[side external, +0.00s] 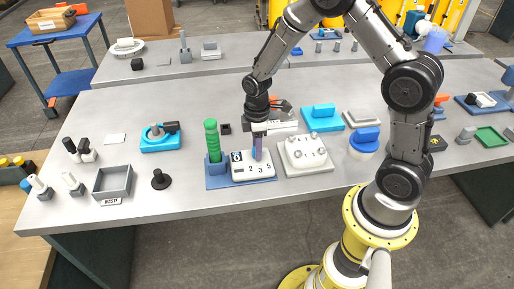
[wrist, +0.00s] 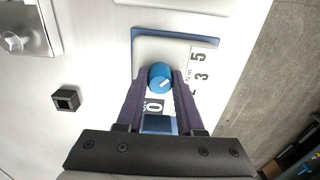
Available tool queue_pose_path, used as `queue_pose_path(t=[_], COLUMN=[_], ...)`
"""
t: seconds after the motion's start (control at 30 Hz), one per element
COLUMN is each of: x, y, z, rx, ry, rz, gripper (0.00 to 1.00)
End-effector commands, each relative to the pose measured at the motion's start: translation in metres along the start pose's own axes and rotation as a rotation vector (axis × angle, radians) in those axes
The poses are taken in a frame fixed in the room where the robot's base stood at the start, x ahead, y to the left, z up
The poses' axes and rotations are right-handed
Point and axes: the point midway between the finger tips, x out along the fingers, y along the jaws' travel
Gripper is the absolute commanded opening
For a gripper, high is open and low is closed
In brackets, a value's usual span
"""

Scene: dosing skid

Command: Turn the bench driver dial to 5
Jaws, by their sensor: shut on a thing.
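The bench driver is a white block (side external: 262,171) on a blue base, with 0, 2, 3 and 5 printed on it. Its blue round dial (wrist: 158,71) with a white pointer mark shows in the wrist view. The mark lies on the lower right of the dial; its exact reading is unclear. My gripper (wrist: 161,82) reaches down from above, its two purple fingers shut on opposite sides of the dial. In the side view my gripper (side external: 258,152) stands over the block and mostly hides the dial.
A green-handled tool (side external: 212,140) stands upright in a blue holder just left of the block. A white unit with several knobs (side external: 306,154) stands close on the right. A small black square socket (wrist: 66,98) is off to the side. A grey waste bin (side external: 113,180) stands further left.

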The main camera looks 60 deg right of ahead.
Motion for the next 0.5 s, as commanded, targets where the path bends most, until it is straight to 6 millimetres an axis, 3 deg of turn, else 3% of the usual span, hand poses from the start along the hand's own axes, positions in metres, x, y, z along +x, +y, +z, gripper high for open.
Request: queue_pose_path(t=[0.37, 0.4, 0.5], x=[-0.0015, -0.0015, -0.0012], y=[0.0005, 0.0005, 0.0005], z=[-0.0005, -0.0005, -0.0005], rx=[-0.006, -0.006, -0.006], ry=[0.001, 0.001, 0.001], rz=[0.002, 0.002, 0.002], gripper=[0.0, 0.41, 0.59])
